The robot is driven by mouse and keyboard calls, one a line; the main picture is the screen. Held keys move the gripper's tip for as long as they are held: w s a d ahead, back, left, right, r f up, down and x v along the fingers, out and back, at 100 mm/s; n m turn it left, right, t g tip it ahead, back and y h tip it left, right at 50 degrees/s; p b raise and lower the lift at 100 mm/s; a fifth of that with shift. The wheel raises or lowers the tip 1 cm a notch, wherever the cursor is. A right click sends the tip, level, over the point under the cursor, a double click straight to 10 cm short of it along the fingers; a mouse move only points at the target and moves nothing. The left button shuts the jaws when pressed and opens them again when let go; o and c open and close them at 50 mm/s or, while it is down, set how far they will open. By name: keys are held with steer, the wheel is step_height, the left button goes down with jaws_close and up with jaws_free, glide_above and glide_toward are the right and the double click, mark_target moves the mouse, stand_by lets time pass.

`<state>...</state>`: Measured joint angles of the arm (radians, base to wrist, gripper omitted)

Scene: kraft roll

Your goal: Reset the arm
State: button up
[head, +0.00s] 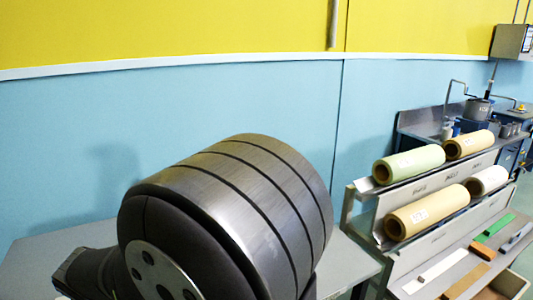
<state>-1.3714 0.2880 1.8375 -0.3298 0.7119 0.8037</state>
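In the head view a large dark grey, banded, rounded link of my own arm fills the lower middle, close to the camera. A round plate with holes shows on its near end. My gripper is not in the picture, so I cannot see its fingers or whether it holds anything. Part of a grey table top (345,262) shows behind and beside the arm link.
At the right a tiered rack (352,207) holds a green roll (412,162), a tan roll (470,143), a larger kraft roll (430,210) and a white roll (488,180). Coloured flat pieces lie on its lower shelf. A metal bench (420,122) stands behind. A blue and yellow wall (80,150) closes the back.

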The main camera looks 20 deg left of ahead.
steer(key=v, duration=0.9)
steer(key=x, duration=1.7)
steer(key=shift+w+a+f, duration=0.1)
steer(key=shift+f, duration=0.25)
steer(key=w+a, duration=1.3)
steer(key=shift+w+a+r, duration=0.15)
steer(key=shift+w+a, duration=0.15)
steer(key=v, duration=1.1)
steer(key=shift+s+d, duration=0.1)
